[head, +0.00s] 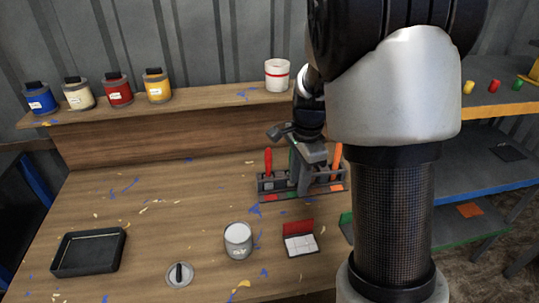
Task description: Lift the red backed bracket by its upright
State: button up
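The red backed bracket (299,244) stands on the wooden bench, right of the bench's middle. Its red upright (298,228) rises at the back edge of a flat white base with dark lines. My gripper (304,190) is behind the bracket and apart from it, in front of or over the tool rack as seen from here. Its grey fingers point down. The picture does not show clearly whether they are open or shut, or whether anything is between them.
The tool rack (268,196) holds red and orange handles. A grey can (238,240) stands left of the bracket. A green piece (346,222) is partly hidden by my arm. A lid (179,274) and black tray (66,271) lie left. Several paint pots line the back shelf.

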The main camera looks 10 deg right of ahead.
notch_tip(320, 180, down, 4)
jog(key=w+d+m, duration=0.1)
jog(key=m, duration=0.1)
send_over(297, 233)
jog(key=shift+g, duration=0.3)
jog(key=f, duration=1.1)
jog(key=shift+w+a+f+b, duration=0.15)
jog(key=shift+w+b, duration=0.15)
jog(key=shift+s+d+f, duration=0.1)
jog(key=shift+d+f, duration=0.05)
jog(key=shift+f, duration=1.2)
jog(key=shift+d+f, duration=0.15)
jog(key=shift+f, duration=1.2)
jog(key=shift+c, duration=0.3)
grip_shut()
